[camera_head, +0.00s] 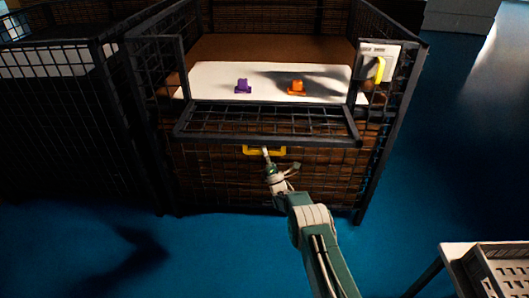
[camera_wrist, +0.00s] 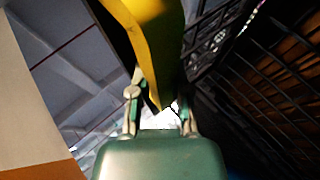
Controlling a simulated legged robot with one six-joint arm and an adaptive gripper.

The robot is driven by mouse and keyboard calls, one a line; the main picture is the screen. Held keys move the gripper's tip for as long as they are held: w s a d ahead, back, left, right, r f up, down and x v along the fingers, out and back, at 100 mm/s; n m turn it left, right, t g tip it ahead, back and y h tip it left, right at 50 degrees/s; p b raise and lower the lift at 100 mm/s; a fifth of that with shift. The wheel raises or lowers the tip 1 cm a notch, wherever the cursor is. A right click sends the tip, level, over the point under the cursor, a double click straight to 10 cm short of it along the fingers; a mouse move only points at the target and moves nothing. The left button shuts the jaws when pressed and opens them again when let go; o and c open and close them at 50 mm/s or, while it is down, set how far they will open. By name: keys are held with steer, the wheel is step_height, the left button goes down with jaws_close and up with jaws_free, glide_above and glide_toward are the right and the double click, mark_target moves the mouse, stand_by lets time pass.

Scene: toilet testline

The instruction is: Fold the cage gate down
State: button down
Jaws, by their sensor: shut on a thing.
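The cage gate (camera_head: 265,138) is a black wire-mesh panel in a dark frame at the front of the cage. It leans outward from the cage, with its dark front bar towards me. A yellow handle (camera_head: 250,150) sits at the middle of that bar, and it also shows large in the wrist view (camera_wrist: 150,35). My gripper (camera_head: 267,157) is at the handle, below the gate's front bar. In the wrist view my gripper (camera_wrist: 160,112) has its fingers on both sides of the yellow handle and is shut on it. The exact contact is partly hidden.
Inside the cage, a purple object (camera_head: 243,87) and an orange object (camera_head: 297,87) stand on a white board (camera_head: 220,75). A white panel with a yellow lever (camera_head: 380,69) is on the right post. A table with a basket (camera_head: 500,268) stands at lower right. Blue floor is clear.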

steer(key=shift+w+d+r, duration=0.1)
steer(key=shift+d+r, duration=0.05)
steer(key=shift+r, duration=0.05)
steer(key=c, duration=0.6)
jaws_free()
steer(key=shift+f, duration=0.15)
steer(key=shift+s+f, duration=0.2)
steer(key=shift+s, duration=0.05)
steer(key=v, duration=1.1)
steer(key=shift+s+d+f, duration=0.1)
steer(key=shift+f, duration=0.15)
